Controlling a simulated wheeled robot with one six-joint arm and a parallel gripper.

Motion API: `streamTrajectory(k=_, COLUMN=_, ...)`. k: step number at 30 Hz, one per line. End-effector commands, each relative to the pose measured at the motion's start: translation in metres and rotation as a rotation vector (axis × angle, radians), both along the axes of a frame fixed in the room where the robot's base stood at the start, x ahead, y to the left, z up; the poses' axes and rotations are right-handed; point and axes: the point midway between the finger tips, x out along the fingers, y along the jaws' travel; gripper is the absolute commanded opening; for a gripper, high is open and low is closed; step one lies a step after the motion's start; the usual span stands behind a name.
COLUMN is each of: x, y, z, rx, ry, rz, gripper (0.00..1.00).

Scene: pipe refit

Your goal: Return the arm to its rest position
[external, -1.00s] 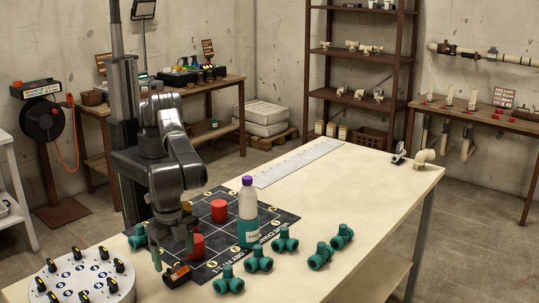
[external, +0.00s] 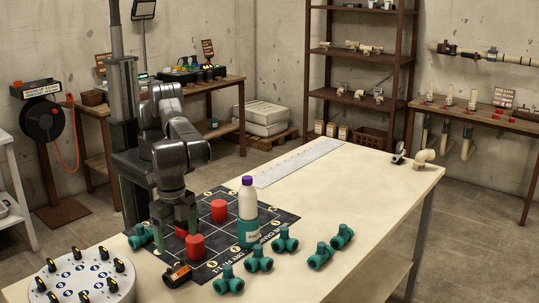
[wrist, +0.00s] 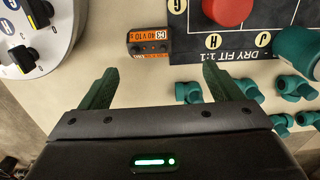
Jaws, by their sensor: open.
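My arm is bent over the left part of the workbench (external: 385,200). My gripper (external: 174,228) points down above the near left side of the dark marked mat (external: 215,262). In the wrist view my gripper (wrist: 160,76) has its two green fingers spread wide apart, with nothing between them. Below and ahead of the fingers lies a small black and orange block (wrist: 147,40) on the bench; it also shows in the external view (external: 177,274).
Red cylinders (external: 219,210) and a white-teal bottle with a purple cap (external: 248,213) stand on the mat. Several green pipe fittings (external: 285,240) lie around it. A round white dial plate (external: 80,278) is at the near left. The bench's right half is mostly clear.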

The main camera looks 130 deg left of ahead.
Motion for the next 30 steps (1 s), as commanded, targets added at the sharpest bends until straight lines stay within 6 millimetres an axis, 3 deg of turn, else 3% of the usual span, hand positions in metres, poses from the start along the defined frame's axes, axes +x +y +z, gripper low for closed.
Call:
streamTrajectory(k=16, x=-0.007, y=0.069, z=0.004, rx=0.0, ry=0.0, rz=0.025, gripper=0.85)
streamTrajectory(k=30, x=-0.032, y=0.129, z=0.004, rx=0.0, ry=0.001, rz=0.043, gripper=0.85)
